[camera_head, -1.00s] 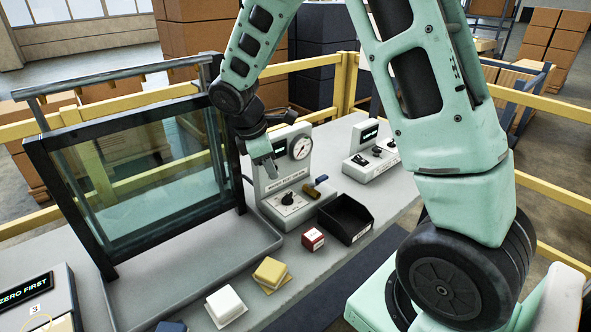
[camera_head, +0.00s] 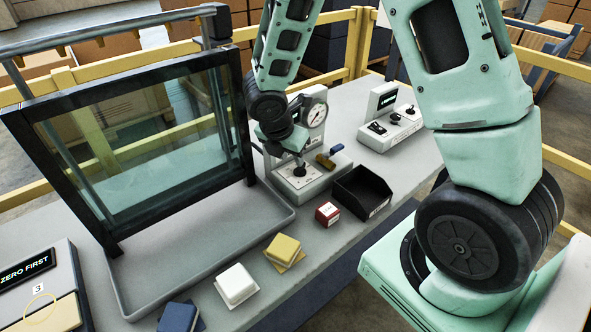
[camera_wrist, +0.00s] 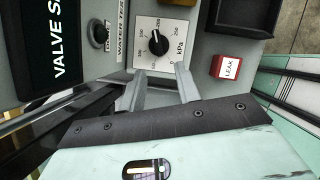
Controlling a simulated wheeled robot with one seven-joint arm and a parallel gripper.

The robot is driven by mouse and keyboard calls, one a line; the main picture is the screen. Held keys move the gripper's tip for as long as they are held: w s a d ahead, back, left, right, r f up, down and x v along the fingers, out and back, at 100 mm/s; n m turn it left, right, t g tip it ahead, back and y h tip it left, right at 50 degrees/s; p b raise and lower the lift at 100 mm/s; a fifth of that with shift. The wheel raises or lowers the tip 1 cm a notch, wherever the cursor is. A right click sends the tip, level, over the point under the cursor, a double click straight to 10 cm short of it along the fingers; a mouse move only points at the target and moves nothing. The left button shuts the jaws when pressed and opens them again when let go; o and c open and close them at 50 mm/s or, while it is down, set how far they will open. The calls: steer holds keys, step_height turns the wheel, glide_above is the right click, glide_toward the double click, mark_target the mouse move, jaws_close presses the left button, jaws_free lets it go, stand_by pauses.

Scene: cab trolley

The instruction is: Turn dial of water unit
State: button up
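The grey unit (camera_head: 312,186) with a round gauge (camera_head: 317,114) stands on the bench. Its black dial (camera_head: 300,171) sits on a white scale plate at the front; in the wrist view the dial (camera_wrist: 158,42) shows with a kPa scale and a partly hidden label reading like "WATER TE". My gripper (camera_head: 297,155) is just above and beside the dial, covering part of the unit. In the wrist view my gripper (camera_wrist: 161,80) is open, its two fingers apart with nothing between them. The dial is just beyond the fingertips; I see no contact.
A black bin (camera_head: 362,192) and a red LEAK block (camera_head: 327,214) lie to the right of the unit. A framed glass panel (camera_head: 140,125) stands close on the left. Yellow (camera_head: 284,249), white (camera_head: 237,284) and blue (camera_head: 180,316) blocks line the front. Another control unit (camera_head: 391,122) is behind right.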

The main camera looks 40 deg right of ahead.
mark_target(296, 169)
steer(key=b+x, duration=0.1)
steer(key=x, duration=0.5)
steer(key=shift+f, duration=0.15)
jaws_close()
